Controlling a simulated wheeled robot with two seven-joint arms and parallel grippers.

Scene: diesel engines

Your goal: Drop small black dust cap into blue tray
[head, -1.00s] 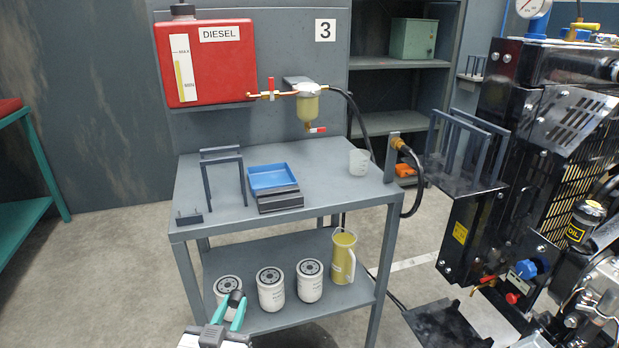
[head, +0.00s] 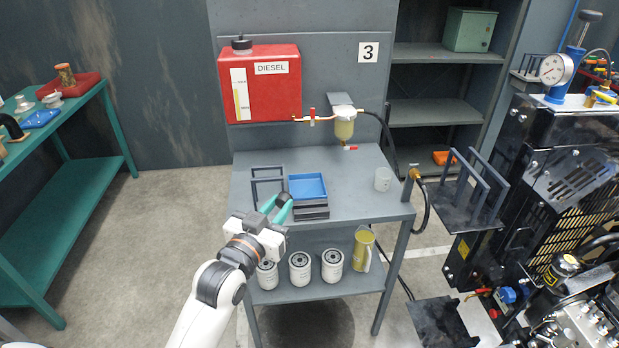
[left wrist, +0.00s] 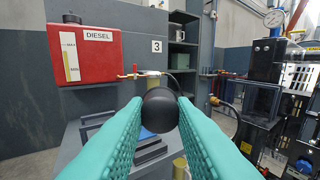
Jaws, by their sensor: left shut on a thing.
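The small black dust cap (head: 284,197) is held at the tips of my left gripper (head: 279,206). In the left wrist view the round black cap (left wrist: 160,111) sits between the two teal fingers, which press on it from both sides. The blue tray (head: 307,187) rests on the grey workbench, just right of and beyond the gripper in the head view. My right gripper is not in view.
A red diesel tank (head: 262,85) hangs behind. Several white filters and a yellow jug (head: 363,248) stand on the lower shelf.

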